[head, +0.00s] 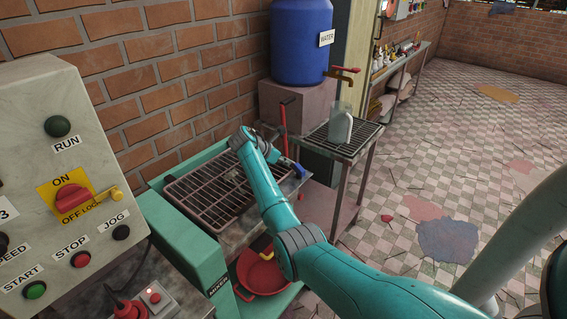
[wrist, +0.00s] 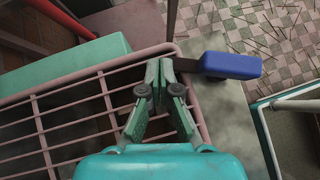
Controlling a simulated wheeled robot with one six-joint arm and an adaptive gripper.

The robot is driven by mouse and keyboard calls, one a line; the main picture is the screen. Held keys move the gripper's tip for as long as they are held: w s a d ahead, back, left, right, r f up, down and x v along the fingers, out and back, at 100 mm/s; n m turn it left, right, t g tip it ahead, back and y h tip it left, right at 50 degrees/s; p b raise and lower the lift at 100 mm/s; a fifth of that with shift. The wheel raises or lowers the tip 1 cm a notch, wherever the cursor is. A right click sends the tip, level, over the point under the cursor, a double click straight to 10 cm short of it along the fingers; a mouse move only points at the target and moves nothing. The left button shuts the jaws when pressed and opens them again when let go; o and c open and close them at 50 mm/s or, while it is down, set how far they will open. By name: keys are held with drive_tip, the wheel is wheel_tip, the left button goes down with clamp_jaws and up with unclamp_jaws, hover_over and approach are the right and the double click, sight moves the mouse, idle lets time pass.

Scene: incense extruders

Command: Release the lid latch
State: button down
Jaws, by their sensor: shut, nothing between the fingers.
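The mixer's lid is a pinkish barred grille (head: 200,192), lying flat over the teal mixer body (head: 187,235). It fills the left of the wrist view (wrist: 70,118). The latch (wrist: 231,66) has a blue grip on a dark metal arm, by the lid's edge. My gripper (wrist: 159,70) is shut and empty. Its fingertips are over the lid's rim, just left of the latch's metal arm; I cannot tell whether they touch it.
A grey control panel (head: 40,160) stands close on the left. A blue water barrel (head: 301,45) sits on a plinth behind. A slatted stand (head: 346,142) holds a pale jug (head: 340,125). A red pan (head: 262,274) is below the mixer. The tiled floor at right is mostly open.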

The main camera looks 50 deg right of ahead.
sight(292, 163)
drive_tip(key=shift+s+d, duration=0.2)
drive_tip(key=shift+d, duration=0.85)
drive_tip(key=shift+s+d, duration=0.5)
drive_tip(key=shift+d, duration=0.5)
idle(0.6)
drive_tip(key=shift+w+a, duration=0.25)
drive_tip(key=w, duration=0.1)
drive_tip(key=w+a, duration=0.2)
drive_tip(key=shift+w+a+r, duration=0.1)
drive_tip(key=shift+w+r, duration=0.3)
drive_tip(key=w+a+r, duration=0.2)
drive_tip(key=w+r, duration=0.1)
drive_tip(key=w+a+r, duration=0.1)
drive_tip(key=r, duration=0.1)
drive_tip(key=shift+w, duration=0.15)
drive_tip(key=shift+w+a+r, duration=0.25)
drive_tip(key=shift+w+r, duration=0.15)
drive_tip(key=shift+r, duration=0.1)
